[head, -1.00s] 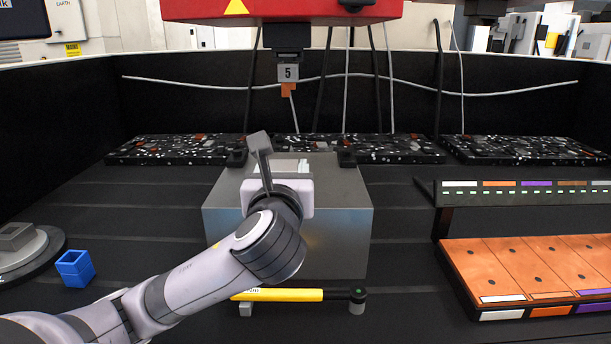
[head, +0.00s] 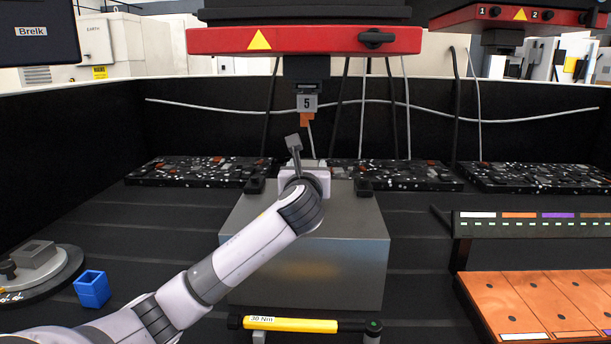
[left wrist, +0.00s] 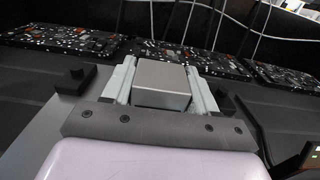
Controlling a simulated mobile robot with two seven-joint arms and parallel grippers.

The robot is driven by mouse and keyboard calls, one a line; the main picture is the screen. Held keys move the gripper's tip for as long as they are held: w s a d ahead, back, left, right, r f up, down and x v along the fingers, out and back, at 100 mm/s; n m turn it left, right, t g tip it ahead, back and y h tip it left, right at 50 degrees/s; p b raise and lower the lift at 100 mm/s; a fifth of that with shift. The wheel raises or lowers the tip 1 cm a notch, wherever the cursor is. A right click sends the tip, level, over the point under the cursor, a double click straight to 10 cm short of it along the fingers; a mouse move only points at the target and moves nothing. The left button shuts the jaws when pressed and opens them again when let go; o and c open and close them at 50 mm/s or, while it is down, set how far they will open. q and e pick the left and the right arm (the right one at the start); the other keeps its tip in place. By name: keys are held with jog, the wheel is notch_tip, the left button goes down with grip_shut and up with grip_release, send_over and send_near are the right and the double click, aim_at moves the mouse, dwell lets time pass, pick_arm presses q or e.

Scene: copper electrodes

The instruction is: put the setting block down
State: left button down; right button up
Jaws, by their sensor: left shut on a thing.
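The setting block (left wrist: 163,82) is a small grey metal block with a smooth flat top. In the left wrist view it sits between the two light fingers of my left gripper (left wrist: 162,90), which is shut on it. In the head view my left gripper (head: 296,166) is over the top of a large grey metal box (head: 335,265), toward its back. My wrist hides the block in the head view. I cannot tell whether the block touches the box top. My right gripper is not in view.
Two dark stops (head: 255,184) stand at the box's back corners. A yellow-handled tool (head: 290,324) lies in front. A red-fronted unit (head: 300,41) hangs above.

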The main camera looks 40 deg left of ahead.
pick_arm(q)
jog(key=shift+w+a+r, duration=0.25)
jog(key=shift+w+a, duration=0.3)
jog(key=shift+w, duration=0.05)
jog(key=shift+f, duration=1.75)
jog(key=shift+f, duration=0.15)
jog(key=shift+c, duration=1.6)
grip_release()
jog(key=shift+f, duration=0.2)
jog(key=shift+d, duration=0.1)
jog(key=shift+r, duration=0.1)
jog(key=shift+s+d, duration=0.1)
jog(key=shift+s, duration=0.1)
jog(key=v, duration=1.1)
jog(key=shift+s+d+b, duration=0.2)
jog(key=shift+s+b, duration=0.05)
jog(key=shift+b, duration=0.15)
